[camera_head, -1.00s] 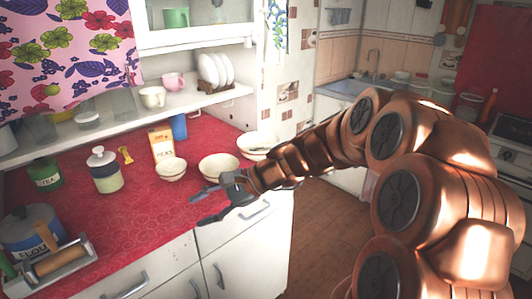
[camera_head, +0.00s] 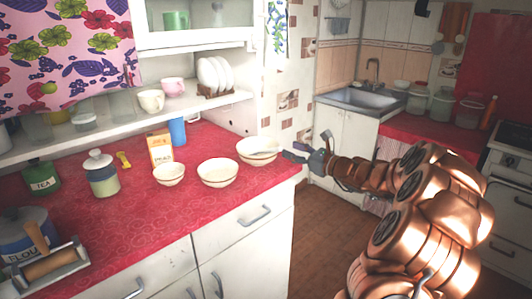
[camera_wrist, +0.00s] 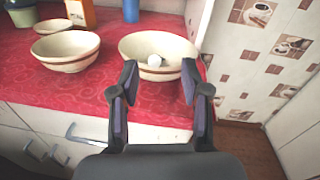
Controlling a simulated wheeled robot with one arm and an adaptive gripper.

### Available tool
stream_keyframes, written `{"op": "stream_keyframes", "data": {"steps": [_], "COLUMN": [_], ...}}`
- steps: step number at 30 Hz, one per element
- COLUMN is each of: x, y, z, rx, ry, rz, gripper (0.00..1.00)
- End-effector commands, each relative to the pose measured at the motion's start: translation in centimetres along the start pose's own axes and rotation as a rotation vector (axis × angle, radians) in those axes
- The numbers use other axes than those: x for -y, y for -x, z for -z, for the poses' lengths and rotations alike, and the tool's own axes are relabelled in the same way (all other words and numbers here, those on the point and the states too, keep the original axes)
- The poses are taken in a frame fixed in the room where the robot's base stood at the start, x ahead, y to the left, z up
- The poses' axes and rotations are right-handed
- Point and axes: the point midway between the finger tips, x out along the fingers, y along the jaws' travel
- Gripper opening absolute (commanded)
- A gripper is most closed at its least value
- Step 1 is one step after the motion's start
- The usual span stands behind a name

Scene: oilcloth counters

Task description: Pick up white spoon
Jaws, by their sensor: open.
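A white spoon (camera_head: 262,153) lies in the rightmost cream bowl (camera_head: 247,143), near the right end of the red counter. In the wrist view its pale rounded end (camera_wrist: 154,60) shows inside that bowl (camera_wrist: 135,43); the rest of it is hard to make out. My gripper (camera_head: 306,146) is just right of the bowl in the head view, pointing toward it. In the wrist view my gripper (camera_wrist: 159,70) is open and empty, its fingers apart in front of the bowl, with the spoon's end between them in the picture.
A middle bowl (camera_head: 218,178) and a smaller bowl (camera_head: 168,180) stand left of it. Behind are an orange carton (camera_head: 160,149) and a blue cup (camera_head: 178,132). A tiled wall (camera_wrist: 245,55) is close on the right. The red counter (camera_head: 140,215) has free room in front.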

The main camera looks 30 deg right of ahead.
Motion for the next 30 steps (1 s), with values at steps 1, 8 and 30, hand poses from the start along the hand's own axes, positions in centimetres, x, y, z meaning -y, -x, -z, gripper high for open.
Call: {"op": "stream_keyframes", "data": {"steps": [1,8,30], "x": [-0.1,-0.7,-0.7], "y": [-0.5,-3.1,-5.5], "z": [0.1,0.8,0.9], "rx": [-0.001,-0.002,0.0], "ry": [0.0,-0.001,0.002], "rz": [-0.002,-0.006,-0.003], "gripper": [0.47,0.47,0.2]}}
